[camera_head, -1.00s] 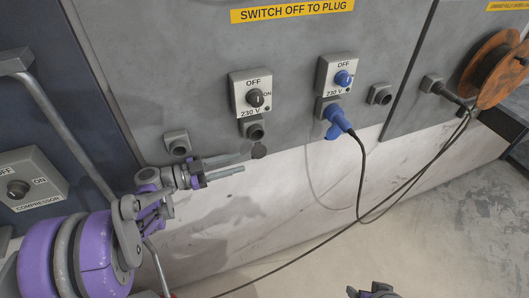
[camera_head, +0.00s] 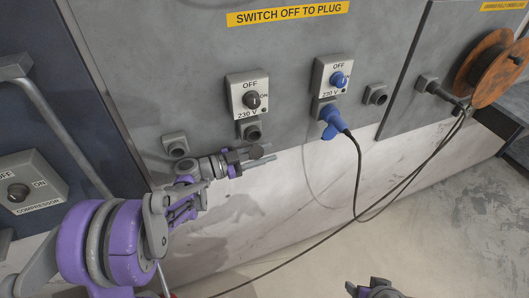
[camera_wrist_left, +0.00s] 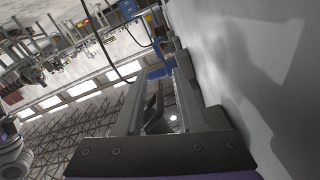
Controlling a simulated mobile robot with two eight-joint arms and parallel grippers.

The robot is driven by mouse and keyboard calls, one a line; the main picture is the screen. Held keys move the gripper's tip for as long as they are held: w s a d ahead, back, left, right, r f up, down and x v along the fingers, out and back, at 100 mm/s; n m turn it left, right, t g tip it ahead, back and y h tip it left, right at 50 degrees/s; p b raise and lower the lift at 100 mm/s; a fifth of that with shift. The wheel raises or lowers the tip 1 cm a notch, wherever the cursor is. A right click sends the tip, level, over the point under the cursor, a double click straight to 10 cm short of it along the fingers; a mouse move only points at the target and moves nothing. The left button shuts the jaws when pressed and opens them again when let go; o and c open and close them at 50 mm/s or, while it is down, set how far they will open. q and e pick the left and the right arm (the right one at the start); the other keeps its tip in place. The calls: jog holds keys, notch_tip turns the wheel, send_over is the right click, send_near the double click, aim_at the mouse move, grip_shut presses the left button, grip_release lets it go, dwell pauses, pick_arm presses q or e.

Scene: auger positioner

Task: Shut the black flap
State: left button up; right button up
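The black flap (camera_head: 256,152) hangs open below the left, grey-knobbed socket (camera_head: 252,133). My left gripper (camera_head: 270,155) is at the flap, just under that socket, with its fingers pointing right along the panel. Its two fingers are apart in the left wrist view (camera_wrist_left: 160,85), with a dark piece between them that may be the flap. Whether a finger touches the flap, I cannot tell. My right gripper (camera_head: 372,290) shows only in part at the bottom edge of the head view.
A blue plug (camera_head: 333,121) with a hanging cable sits in the right socket, under a blue switch (camera_head: 338,80). Small grey sockets (camera_head: 176,145) stick out of the panel. A cable reel (camera_head: 490,68) is at the right. The compressor switch box (camera_head: 28,182) is at the left.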

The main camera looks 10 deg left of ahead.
pick_arm(q)
jog(key=shift+c, duration=0.3)
grip_shut()
